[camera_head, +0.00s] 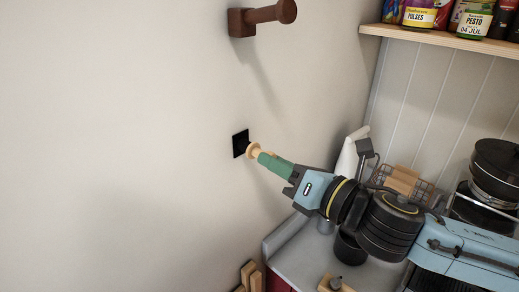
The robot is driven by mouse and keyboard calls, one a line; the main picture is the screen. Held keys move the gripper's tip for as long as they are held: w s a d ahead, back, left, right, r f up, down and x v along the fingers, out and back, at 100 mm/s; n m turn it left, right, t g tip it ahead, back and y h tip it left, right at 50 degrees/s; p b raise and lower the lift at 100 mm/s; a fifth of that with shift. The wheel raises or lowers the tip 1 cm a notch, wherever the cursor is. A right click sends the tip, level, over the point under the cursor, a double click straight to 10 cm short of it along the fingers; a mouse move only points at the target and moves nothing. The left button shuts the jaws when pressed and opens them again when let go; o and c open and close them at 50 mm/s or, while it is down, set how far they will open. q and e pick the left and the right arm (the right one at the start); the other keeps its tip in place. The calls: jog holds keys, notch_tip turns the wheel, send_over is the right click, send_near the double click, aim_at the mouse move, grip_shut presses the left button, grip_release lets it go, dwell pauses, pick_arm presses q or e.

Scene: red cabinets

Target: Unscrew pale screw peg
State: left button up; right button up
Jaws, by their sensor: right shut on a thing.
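The pale screw peg (253,151) sticks out from a black square plate (240,144) on the wall. Its pale round part shows between the plate and the fingertips. My right gripper (264,157) comes in from the lower right and is shut on the peg with its green fingers. How deep the peg sits in the plate is hidden. My left gripper is not in view.
A dark red wooden peg (265,16) juts from the wall above. A shelf (445,40) with jars is at the upper right. Below my right arm is a grey counter (300,246) with kitchen items; black pots (495,170) stand at the right. The wall to the left is clear.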

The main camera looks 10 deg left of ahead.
jog(key=n, duration=0.3)
jog(key=shift+p, duration=0.4)
jog(key=n, duration=0.5)
jog(key=o, duration=0.7)
